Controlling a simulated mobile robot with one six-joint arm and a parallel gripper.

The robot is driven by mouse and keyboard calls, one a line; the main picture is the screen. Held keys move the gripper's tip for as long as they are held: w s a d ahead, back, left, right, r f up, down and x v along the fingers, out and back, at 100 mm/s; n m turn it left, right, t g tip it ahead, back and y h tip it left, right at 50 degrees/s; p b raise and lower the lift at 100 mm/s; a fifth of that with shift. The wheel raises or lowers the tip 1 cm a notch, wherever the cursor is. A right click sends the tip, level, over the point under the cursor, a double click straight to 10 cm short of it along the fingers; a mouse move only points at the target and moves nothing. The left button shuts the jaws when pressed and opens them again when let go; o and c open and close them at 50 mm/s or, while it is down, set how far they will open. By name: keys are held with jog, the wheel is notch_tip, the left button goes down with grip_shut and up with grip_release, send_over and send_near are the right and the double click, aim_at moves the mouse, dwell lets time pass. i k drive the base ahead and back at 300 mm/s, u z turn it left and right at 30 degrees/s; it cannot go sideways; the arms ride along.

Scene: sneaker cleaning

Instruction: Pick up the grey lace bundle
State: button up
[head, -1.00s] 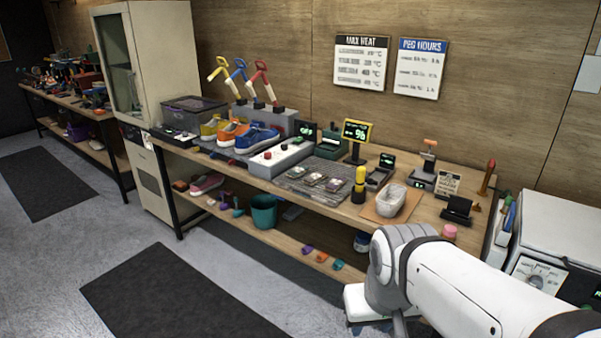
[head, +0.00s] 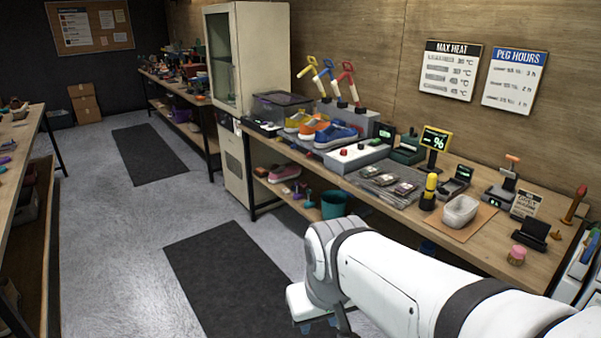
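I cannot make out a grey lace bundle in the head view. My white arm reaches in from the lower right and covers part of the lower shelf (head: 290,207) of the workbench. The small coloured items seen earlier on the lower shelf are hidden now.
The workbench (head: 480,252) holds sneakers (head: 335,136), a white tub (head: 460,211) and several devices. A teal bucket (head: 333,204) stands on its lower shelf. Another table (head: 22,130) edges in at left. The floor (head: 120,240) with dark mats (head: 215,270) is open between.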

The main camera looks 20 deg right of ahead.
aim_at(387, 179)
jog(key=u, duration=0.4)
jog(key=i, duration=2.7)
jog(key=z, duration=3.3)
jog(key=i, duration=1.05)
jog(key=u, duration=0.05)
